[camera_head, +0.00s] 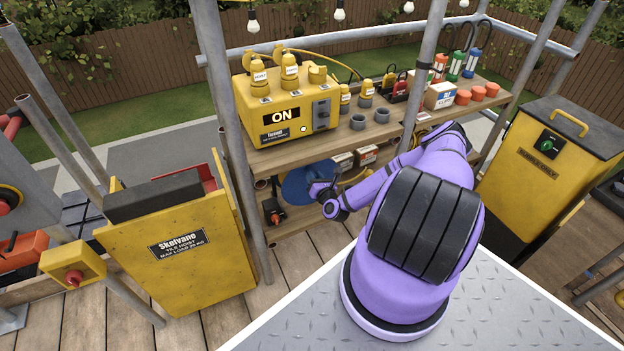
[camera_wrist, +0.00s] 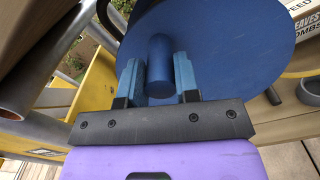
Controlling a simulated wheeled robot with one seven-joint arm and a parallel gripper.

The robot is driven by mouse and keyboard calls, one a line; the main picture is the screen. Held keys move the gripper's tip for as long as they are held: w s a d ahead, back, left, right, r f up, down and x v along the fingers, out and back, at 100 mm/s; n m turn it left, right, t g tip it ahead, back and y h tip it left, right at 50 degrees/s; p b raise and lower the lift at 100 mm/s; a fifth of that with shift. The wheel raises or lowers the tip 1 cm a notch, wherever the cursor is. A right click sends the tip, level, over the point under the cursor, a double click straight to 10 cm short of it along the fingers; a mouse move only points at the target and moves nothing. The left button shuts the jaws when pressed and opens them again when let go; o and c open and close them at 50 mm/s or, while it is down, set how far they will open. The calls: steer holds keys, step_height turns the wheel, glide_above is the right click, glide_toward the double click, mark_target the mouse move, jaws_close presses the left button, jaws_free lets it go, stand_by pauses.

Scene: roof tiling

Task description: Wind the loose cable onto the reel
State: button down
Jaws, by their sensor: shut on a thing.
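The reel is a blue disc on the lower shelf of the workbench. In the head view the reel (camera_head: 298,184) shows partly behind my arm. In the wrist view the reel (camera_wrist: 225,40) fills the upper middle, with a blue cylindrical handle (camera_wrist: 160,62) standing out from its face. My gripper (camera_wrist: 160,80) is shut on this handle, one finger on each side. I cannot make out the loose cable winding on the reel; a yellow cable (camera_head: 325,60) runs behind the yellow power box.
The yellow power box (camera_head: 290,105) reading ON stands on the upper shelf, above the reel. A scaffold pole (camera_head: 228,130) rises left of the reel. The yellow tile hoist (camera_head: 185,250) stands at left, a yellow rubble bin (camera_head: 545,160) at right. A red-black tool (camera_head: 273,211) lies below the reel.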

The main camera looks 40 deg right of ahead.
steer(key=shift+s+d+f+m, duration=0.3)
steer(key=shift+d+m, duration=0.1)
steer(key=shift+m, duration=0.2)
steer(key=c, duration=1)
jaws_free()
steer(key=shift+o, duration=0.8)
steer(key=shift+w+r, duration=0.15)
steer(key=v, duration=1)
steer(key=shift+s, duration=0.4)
steer(key=shift+a, duration=0.1)
